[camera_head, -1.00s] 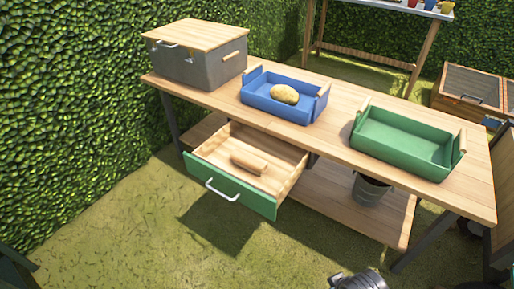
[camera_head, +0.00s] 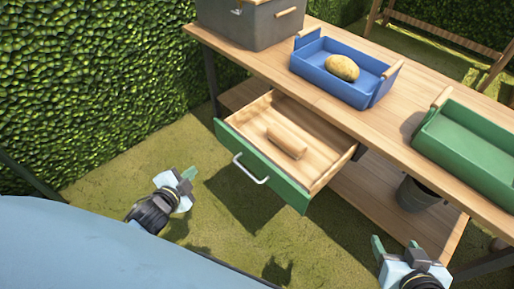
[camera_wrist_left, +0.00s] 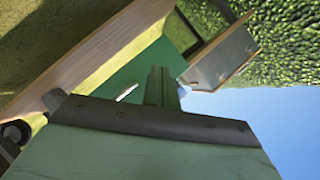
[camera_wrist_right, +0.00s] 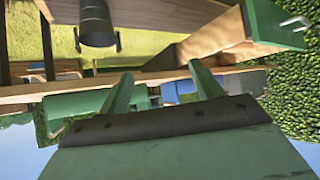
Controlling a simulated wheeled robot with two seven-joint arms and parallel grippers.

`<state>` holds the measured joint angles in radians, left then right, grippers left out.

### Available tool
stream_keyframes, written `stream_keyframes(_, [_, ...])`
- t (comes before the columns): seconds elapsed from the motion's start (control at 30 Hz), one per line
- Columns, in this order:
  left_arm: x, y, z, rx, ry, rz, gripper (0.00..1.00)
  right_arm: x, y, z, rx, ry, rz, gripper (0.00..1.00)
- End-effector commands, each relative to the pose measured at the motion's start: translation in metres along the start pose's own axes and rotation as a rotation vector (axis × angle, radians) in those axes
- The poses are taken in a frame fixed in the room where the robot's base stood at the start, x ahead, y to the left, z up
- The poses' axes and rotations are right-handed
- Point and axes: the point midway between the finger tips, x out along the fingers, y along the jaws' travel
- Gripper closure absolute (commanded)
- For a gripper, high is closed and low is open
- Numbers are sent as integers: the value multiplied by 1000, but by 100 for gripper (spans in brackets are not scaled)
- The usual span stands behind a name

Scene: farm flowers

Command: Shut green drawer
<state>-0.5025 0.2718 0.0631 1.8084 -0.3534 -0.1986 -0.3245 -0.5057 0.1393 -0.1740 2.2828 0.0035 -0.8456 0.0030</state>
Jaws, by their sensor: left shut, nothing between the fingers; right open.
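The green drawer (camera_head: 262,166) is pulled out under the wooden table, with a wooden inside and a pale curved handle (camera_head: 250,169) on its green front. A wooden cylinder (camera_head: 286,141) lies in it. My left gripper (camera_head: 188,174) is shut and empty, in front of and left of the drawer front, apart from it. In the left wrist view its fingers (camera_wrist_left: 161,88) are together before a green panel. My right gripper (camera_head: 393,246) is open and empty, to the right of the drawer, by the table's lower shelf; its spread fingers show in the right wrist view (camera_wrist_right: 163,85).
On the table (camera_head: 385,125) stand a grey box (camera_head: 258,24), a blue tray (camera_head: 325,82) with a potato-like object (camera_head: 342,68), and a green tray (camera_head: 470,150). Grass before the drawer is clear; a hedge borders the left.

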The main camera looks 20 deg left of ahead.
Motion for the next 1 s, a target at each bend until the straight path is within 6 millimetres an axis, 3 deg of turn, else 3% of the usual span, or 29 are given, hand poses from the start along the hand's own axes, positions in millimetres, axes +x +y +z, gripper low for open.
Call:
stream_keyframes(0.1, [7, -12, -1, 218, 186, -100, 100, -8, -9, -37, 5, 181, -18, 35])
stream_keyframes(0.3, [-3, -16, -11, 509, 454, -205, 100, -33, -18, -87, 15, 418, -39, 35])
stream_keyframes(0.63, [-12, -10, -19, 663, 616, -251, 100, -54, -23, -117, 24, 575, -50, 35])
stream_keyframes(1.0, [27, -12, -48, 663, 617, -253, 100, -84, -31, -156, 36, 883, -75, 35])
